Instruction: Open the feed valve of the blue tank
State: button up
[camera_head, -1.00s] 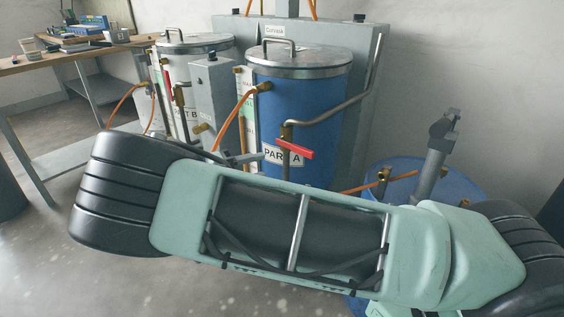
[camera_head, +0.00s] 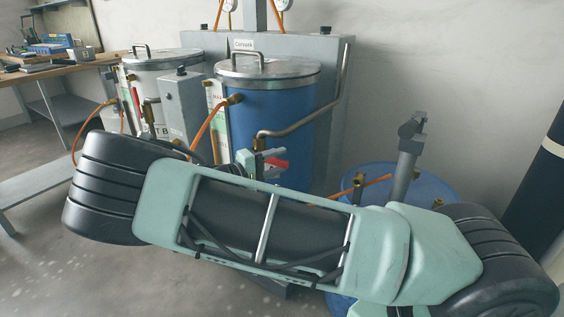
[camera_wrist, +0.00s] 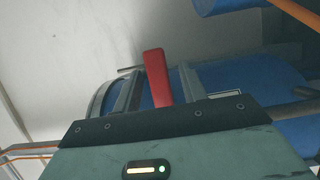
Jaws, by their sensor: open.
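The blue tank (camera_head: 268,105) with a metal lid stands behind my arm. Its red valve handle (camera_head: 276,164) sits on the pipe low at its front, partly covered by my gripper (camera_head: 266,160). In the wrist view, the red handle (camera_wrist: 157,77) stands up between the two grey fingers of my gripper (camera_wrist: 160,88). The fingers are open, with a gap visible on each side of the handle. The blue tank's wall (camera_wrist: 235,78) is behind them. My arm hides the lowest part of the tank in the head view.
A white tank (camera_head: 165,84) and a grey box (camera_head: 187,105) stand left of the blue tank. A blue drum (camera_head: 432,184) with brass fittings is at right. Orange hoses (camera_head: 204,124) run close by. A workbench (camera_head: 60,68) is at far left; open floor lies in front.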

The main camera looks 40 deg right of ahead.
jog(key=shift+d, duration=0.95)
grip_shut()
jog(key=shift+s, duration=0.1)
